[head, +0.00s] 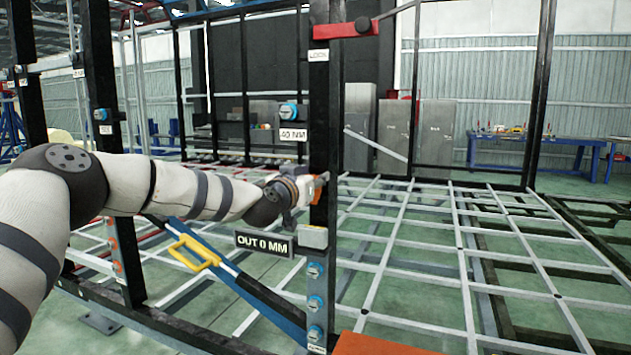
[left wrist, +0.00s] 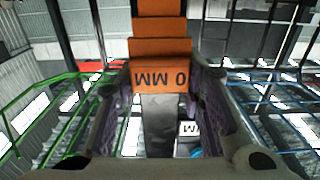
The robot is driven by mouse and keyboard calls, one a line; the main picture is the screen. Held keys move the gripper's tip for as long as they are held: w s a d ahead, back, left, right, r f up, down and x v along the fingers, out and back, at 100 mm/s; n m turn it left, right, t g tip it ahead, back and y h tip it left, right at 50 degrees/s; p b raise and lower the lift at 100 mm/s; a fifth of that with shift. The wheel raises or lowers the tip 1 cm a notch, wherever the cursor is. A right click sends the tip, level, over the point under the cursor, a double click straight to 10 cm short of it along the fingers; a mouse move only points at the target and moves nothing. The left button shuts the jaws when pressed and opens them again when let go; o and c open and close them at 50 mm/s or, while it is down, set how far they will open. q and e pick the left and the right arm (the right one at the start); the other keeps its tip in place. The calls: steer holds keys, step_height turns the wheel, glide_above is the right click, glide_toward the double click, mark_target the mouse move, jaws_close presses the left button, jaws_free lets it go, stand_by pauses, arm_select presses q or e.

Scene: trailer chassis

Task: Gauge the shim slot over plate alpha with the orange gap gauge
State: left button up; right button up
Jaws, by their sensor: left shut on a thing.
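My left gripper (head: 312,187) is at the black upright post (head: 323,140) in the middle of the head view. It is shut on the orange gap gauge (head: 322,179), of which only a small part shows there. In the left wrist view the gauge (left wrist: 160,48) is a stepped orange block between the two fingers (left wrist: 162,82), with an upside-down "0 MM" on its near face. A grey block (head: 313,237) sits on the post just below the gripper, beside a black sign (head: 264,244) reading "OUT 0 MM". I cannot tell plate alpha or the shim slot apart.
Several blue-ringed bolts (head: 315,302) run down the lower post. A red lever (head: 345,29) with a "LOCK" label is higher up. A blue bar with a yellow handle (head: 190,253) slants at lower left. An open grey grid frame (head: 430,245) spreads to the right.

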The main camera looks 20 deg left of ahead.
mark_target(318, 208)
arm_select(q)
steer(key=shift+w+f+b, duration=0.1)
steer(key=shift+f+b, duration=0.25)
steer(key=shift+f, duration=2.5)
steer(key=shift+f, duration=1.5)
stand_by(0.6)
steer(key=shift+r+p, duration=0.35)
steer(key=shift+r, duration=3.7)
steer(key=shift+d, duration=0.1)
